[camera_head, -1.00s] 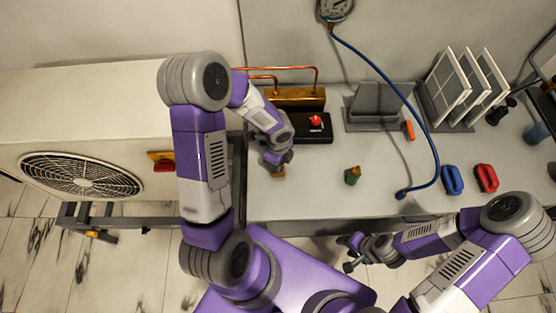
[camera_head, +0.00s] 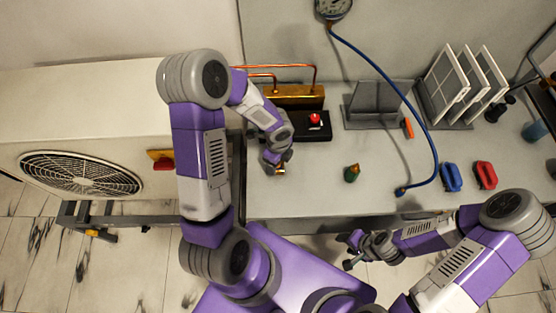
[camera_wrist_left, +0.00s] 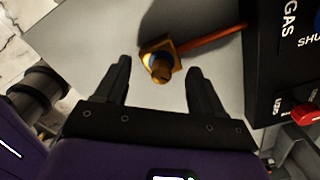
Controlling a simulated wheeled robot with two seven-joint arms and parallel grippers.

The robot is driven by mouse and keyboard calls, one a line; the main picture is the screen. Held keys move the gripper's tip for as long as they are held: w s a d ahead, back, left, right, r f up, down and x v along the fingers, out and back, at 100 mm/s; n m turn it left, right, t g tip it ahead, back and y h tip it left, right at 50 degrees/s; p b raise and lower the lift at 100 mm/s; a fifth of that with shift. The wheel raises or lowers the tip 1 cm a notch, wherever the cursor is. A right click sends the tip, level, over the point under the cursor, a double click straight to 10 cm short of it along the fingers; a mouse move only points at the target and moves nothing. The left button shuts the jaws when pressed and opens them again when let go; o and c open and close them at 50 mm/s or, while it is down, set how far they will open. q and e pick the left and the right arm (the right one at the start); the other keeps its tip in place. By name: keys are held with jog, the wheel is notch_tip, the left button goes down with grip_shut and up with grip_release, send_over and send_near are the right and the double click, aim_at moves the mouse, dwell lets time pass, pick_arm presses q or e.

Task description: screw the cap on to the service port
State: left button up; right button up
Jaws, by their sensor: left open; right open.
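A small brass fitting (camera_wrist_left: 160,66) with a square base and a round upright stub shows in the left wrist view, with a copper-coloured tube running off to its right. It looks like the service port; I cannot tell whether a cap sits on it. My left gripper (camera_wrist_left: 158,72) is open, its fingers on either side of the fitting with gaps to both. In the head view my left gripper (camera_head: 274,160) is low over the table, with a bit of brass (camera_head: 281,171) showing beside it. My right gripper (camera_head: 353,253) is open and empty before the table's front edge.
A black box with a red knob (camera_head: 314,119) stands just behind my left gripper. Blue (camera_head: 452,177) and red (camera_head: 485,175) pieces lie farther right. The table between is clear.

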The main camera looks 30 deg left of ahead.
pick_arm(q)
jog(key=shift+r, duration=0.1)
notch_tip(320, 180, up, 7)
jog(key=shift+r+p, duration=0.2)
jog(key=shift+p, duration=0.9)
jog(key=shift+s+f, duration=0.1)
